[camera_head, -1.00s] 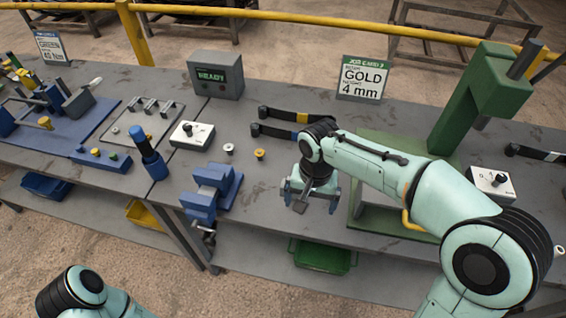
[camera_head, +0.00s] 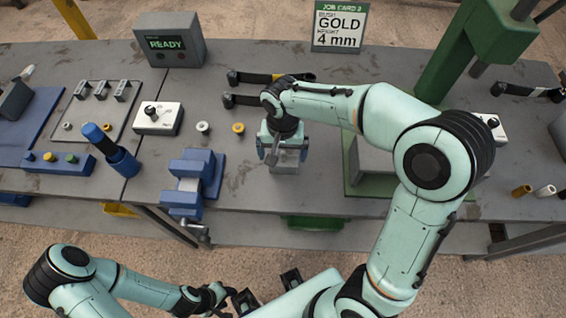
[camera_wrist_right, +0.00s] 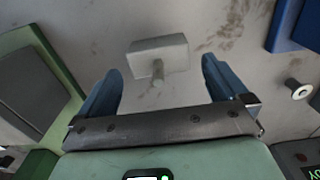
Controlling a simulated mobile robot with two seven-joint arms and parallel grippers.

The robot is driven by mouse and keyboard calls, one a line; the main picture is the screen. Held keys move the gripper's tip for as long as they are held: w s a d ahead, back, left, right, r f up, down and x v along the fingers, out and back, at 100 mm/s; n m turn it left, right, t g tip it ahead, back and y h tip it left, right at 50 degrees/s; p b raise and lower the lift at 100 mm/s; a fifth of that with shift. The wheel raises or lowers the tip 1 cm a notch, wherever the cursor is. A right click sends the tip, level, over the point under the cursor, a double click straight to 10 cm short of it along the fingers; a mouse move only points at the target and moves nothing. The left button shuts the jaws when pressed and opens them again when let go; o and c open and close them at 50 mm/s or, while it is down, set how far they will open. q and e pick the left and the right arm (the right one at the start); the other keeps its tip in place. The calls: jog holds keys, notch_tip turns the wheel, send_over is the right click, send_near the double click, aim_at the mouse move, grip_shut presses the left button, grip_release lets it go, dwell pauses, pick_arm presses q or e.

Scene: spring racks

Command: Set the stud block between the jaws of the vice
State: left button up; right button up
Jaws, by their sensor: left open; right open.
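The stud block (camera_wrist_right: 157,57) is a pale grey block with a short round stud, on the bench in the right wrist view. In the head view the block (camera_head: 287,160) shows partly below my right gripper (camera_head: 281,152). That gripper, also in the wrist view (camera_wrist_right: 162,82), is open and empty. Its blue fingers point toward the block, and the stud end lies between their tips; I cannot tell the height gap. The blue vice (camera_head: 197,170) stands left of the block, its jaws apart with a pale gap. My left gripper (camera_head: 267,291) is open and empty near the bottom, away from the bench.
A gold bush (camera_head: 238,128) and a grey bush (camera_head: 203,127) lie behind the vice. A green press (camera_head: 450,60) stands at the right. The bench between block and vice looks clear.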

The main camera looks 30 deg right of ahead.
aim_at(283, 160)
jog(key=shift+d+f, duration=0.2)
jog(key=shift+f, duration=2.55)
jog(key=shift+r, duration=0.1)
jog(key=c, duration=1.3)
pick_arm(q)
jog(key=shift+f, duration=0.15)
pick_arm(e)
jog(key=shift+w, duration=0.1)
jog(key=shift+r, duration=0.1)
